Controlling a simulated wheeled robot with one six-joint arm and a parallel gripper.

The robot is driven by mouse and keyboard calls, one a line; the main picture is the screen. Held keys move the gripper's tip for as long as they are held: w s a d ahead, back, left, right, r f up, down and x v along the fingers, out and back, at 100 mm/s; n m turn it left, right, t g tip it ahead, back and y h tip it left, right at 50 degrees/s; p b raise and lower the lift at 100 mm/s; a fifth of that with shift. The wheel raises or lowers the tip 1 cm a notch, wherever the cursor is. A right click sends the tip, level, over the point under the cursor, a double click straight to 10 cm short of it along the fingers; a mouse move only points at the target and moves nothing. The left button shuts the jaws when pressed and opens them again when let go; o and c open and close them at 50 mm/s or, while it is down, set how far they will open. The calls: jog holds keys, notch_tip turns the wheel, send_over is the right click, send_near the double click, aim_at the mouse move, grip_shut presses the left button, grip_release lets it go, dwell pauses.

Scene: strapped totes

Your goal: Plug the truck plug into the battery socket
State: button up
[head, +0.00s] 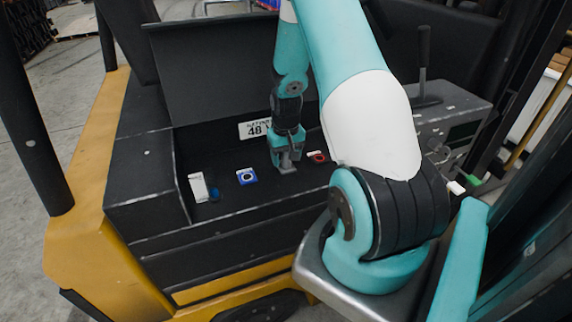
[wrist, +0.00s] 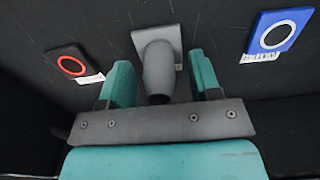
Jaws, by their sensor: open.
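My gripper (head: 287,152) reaches down into the black bay of the yellow truck. In the wrist view its two teal fingers (wrist: 162,78) stand open, one on each side of a grey round body (wrist: 158,72) on a square grey plate. A gap shows beside each finger. The grey plate also shows under my gripper in the head view (head: 286,170). A blue square with a white ring (head: 246,176) (wrist: 280,32) and a black square with a red ring (head: 318,157) (wrist: 72,64) flank it. I cannot tell which piece is the plug and which the socket.
A white upright piece (head: 198,188) with a dark blue bit beside it stands at the bay's left end. A control console (head: 450,120) with a lever is at right.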

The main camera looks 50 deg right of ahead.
jog(key=shift+s+a+f, duration=0.2)
jog(key=shift+s+f, duration=0.1)
jog(key=shift+f, duration=0.55)
grip_shut()
dwell(0.3)
jog(key=shift+w+d+r+p, duration=0.1)
jog(key=shift+w+r+p, duration=0.05)
jog(key=shift+r+p, duration=0.8)
jog(key=shift+w+r+p, duration=0.1)
jog(key=shift+r+p, duration=0.55)
jog(key=shift+r, duration=0.75)
jog(key=shift+r+p, duration=0.65)
jog(key=shift+r, duration=0.25)
jog(key=shift+d, duration=0.1)
